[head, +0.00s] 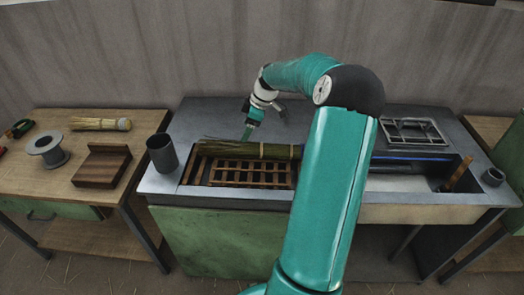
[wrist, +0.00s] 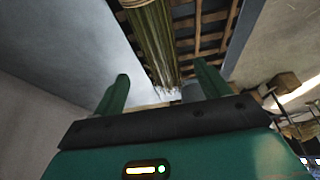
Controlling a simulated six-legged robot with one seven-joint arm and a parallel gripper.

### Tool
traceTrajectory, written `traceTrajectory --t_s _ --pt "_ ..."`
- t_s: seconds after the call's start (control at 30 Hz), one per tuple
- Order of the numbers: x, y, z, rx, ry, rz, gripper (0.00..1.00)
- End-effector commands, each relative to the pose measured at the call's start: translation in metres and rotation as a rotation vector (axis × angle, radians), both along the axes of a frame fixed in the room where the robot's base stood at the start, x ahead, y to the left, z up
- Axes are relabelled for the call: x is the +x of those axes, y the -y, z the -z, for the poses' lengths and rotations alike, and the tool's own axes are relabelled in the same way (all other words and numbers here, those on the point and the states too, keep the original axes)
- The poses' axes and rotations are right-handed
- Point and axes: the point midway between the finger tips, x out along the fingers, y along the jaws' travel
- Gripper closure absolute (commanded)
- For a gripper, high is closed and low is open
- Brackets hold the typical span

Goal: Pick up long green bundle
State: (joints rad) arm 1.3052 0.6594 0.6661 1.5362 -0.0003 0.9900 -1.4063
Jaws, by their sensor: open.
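The long green bundle (head: 248,149) lies along the back of a slatted wooden rack (head: 250,174) set in the grey workbench. It has pale bands, and its loose bristle end points left. In the wrist view the bundle (wrist: 152,40) runs from the top edge down to between the finger tips, with the rack slats (wrist: 205,18) beside it. My gripper (head: 247,131) is just behind the bundle's left part in the head view. In the wrist view my gripper (wrist: 160,84) has its two green fingers wide apart with nothing held. I cannot tell the height gap to the bundle.
A dark cup (head: 162,154) stands left of the rack. The left wooden table holds a short bundle (head: 100,124), a spool (head: 47,149) and a wooden block (head: 102,166). My arm hides the bench middle.

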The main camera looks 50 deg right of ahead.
Motion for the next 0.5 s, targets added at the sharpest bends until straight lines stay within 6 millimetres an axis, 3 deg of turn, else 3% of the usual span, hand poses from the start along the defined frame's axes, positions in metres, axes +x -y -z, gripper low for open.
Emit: traceTrajectory --t_s 0.2,0.5 --pt "0.014 -0.011 0.037 0.003 -0.002 -0.002 0.25" --pt "0.023 -0.016 0.059 0.002 -0.001 -0.002 0.25"
